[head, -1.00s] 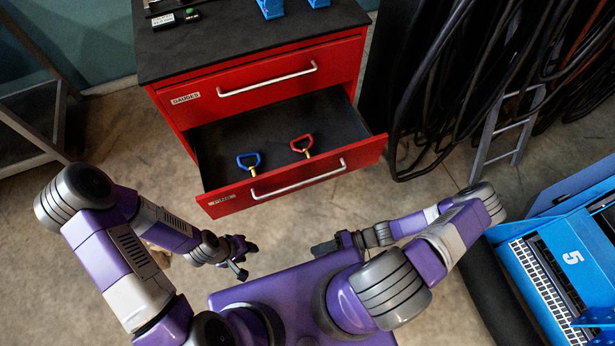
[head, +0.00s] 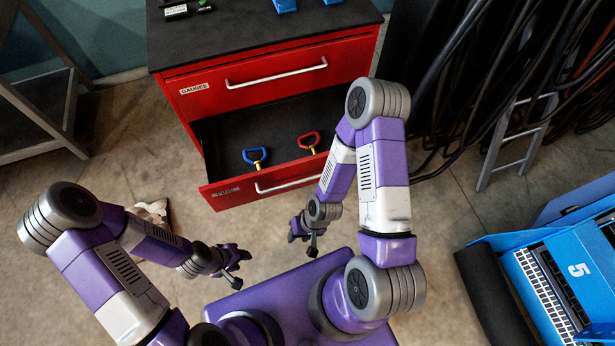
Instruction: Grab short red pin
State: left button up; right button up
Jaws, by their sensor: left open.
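A short pin with a red handle (head: 309,139) and a brass shank lies in the open lower drawer (head: 235,117) of a red cabinet. A similar pin with a blue handle (head: 254,154) lies to its left. My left gripper (head: 243,268) is open and empty, in front of the drawer and below it in the picture. My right gripper (head: 303,240) is in front of the drawer, apart from the pins. Its fingers are too small and dark to tell open from shut. My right arm covers the drawer's right end.
The closed upper drawer labelled GAUGES (head: 270,76) is above the open one. Black cables (head: 480,70) and a grey ladder (head: 515,140) are at right. A blue case (head: 560,265) stands at lower right. A pale object (head: 150,212) lies on the floor at left.

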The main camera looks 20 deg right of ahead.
aim_at(313, 147)
jog(key=k, duration=0.5)
jog(key=z, duration=0.65)
jog(key=i, duration=0.5)
